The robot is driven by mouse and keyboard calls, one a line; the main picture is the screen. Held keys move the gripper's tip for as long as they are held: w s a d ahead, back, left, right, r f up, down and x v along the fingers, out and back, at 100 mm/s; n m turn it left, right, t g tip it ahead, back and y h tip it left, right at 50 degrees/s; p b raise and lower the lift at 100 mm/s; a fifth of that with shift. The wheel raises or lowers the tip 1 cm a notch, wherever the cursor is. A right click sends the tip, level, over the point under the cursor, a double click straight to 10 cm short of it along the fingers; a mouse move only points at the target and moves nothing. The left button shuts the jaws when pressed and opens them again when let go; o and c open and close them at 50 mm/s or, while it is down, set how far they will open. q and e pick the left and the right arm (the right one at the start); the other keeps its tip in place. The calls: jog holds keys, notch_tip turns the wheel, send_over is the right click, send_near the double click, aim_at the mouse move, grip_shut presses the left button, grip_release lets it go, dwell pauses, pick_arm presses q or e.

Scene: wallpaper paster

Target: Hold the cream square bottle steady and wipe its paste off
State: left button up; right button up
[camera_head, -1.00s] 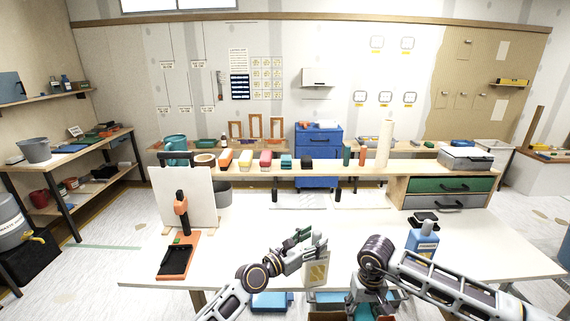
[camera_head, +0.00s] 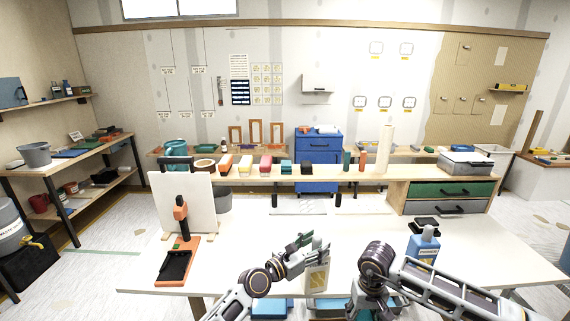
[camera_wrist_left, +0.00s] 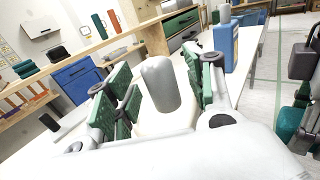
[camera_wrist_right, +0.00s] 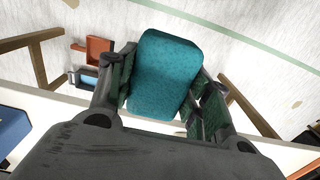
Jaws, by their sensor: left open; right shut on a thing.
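The cream square bottle (camera_head: 317,277) stands upright at the table's near edge, with a tan label on its front. My left gripper (camera_head: 312,243) is open at the bottle's top. In the left wrist view its green-padded fingers (camera_wrist_left: 160,95) stand on either side of the bottle's pale rounded top (camera_wrist_left: 160,82), with gaps visible. My right gripper (camera_wrist_right: 160,90) is shut on a teal sponge (camera_wrist_right: 165,72) in the right wrist view, held beyond the table edge over the floor. In the head view my right arm mostly hides that gripper. I cannot make out paste on the bottle.
A blue bottle (camera_head: 423,246) stands to the right, near a black item (camera_head: 424,224). An orange-and-black stand (camera_head: 178,262) and a white panel (camera_head: 187,202) are at the left. A shelf (camera_head: 330,172) with several coloured blocks runs behind. The middle of the white table (camera_head: 270,235) is clear.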

pick_arm(q)
jog(key=shift+w+d, duration=0.3)
jog(key=shift+d, duration=0.05)
grip_shut()
dwell(0.4)
jog(key=shift+f, duration=0.1)
dwell(0.8)
